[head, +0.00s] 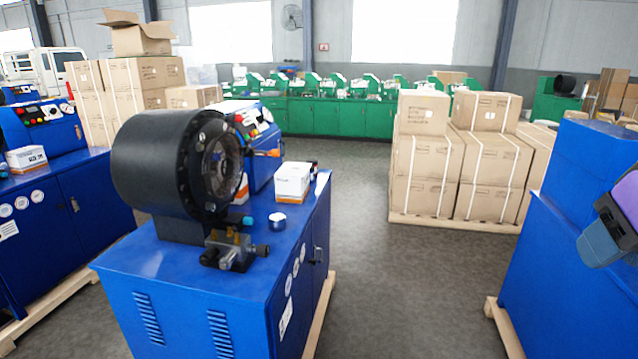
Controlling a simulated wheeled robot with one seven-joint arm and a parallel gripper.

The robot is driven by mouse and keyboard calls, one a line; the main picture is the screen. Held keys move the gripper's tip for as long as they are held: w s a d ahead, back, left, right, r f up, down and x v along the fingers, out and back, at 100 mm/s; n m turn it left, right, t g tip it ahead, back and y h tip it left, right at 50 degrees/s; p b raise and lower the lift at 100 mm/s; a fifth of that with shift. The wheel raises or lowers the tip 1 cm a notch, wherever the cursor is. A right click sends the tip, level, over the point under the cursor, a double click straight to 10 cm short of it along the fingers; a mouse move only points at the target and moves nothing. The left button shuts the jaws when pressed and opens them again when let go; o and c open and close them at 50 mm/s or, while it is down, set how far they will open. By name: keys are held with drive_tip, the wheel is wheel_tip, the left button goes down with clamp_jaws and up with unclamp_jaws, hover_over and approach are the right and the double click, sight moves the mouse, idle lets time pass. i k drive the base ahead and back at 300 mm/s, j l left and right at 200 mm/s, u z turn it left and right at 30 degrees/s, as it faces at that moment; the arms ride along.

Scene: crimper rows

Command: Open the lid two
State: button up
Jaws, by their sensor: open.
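No part is clearly marked as lid two, and I cannot tell which one it is. The nearest blue crimper cabinet (190,290) carries a large black round crimping head (160,165) with its opening facing right. A small round pot with a pale top (277,221) stands upright on the cabinet top, beside the head. The cabinet's right side has a door with a handle (318,254), which looks shut. A purple, black and grey-blue part (605,235) juts in at the right edge, probably of my arm. No gripper fingertips show.
A white box (292,181) sits on the cabinet top. Another blue machine stands at left (75,205) and one at right (545,270), with wooden pallets under them. Strapped cartons (425,160) stand behind. The grey floor (375,270) between the cabinets is clear.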

sight(289, 169)
drive_tip(key=i+z, duration=0.15)
drive_tip(key=i, duration=0.7)
drive_tip(key=i+z, duration=0.15)
drive_tip(key=i, duration=0.75)
drive_tip(key=i+u, duration=0.1)
drive_tip(key=i, duration=1.35)
drive_tip(key=i+l+u, duration=0.1)
drive_tip(key=i+u, duration=0.15)
drive_tip(key=u, duration=0.15)
drive_tip(key=i+l+u, duration=0.15)
drive_tip(key=u, duration=0.25)
drive_tip(key=i+l+u, duration=0.25)
drive_tip(key=u, duration=0.15)
drive_tip(key=i+l+u, duration=0.1)
drive_tip(key=u, duration=0.3)
drive_tip(key=l+u, duration=0.6)
drive_tip(key=u, duration=0.2)
drive_tip(key=l+u, duration=0.25)
drive_tip(key=u, duration=0.15)
drive_tip(key=l+u, duration=0.3)
drive_tip(key=l, duration=0.6)
drive_tip(key=k+l+u, duration=0.25)
drive_tip(key=l, duration=0.65)
drive_tip(key=i+l, duration=0.05)
drive_tip(key=i, duration=0.05)
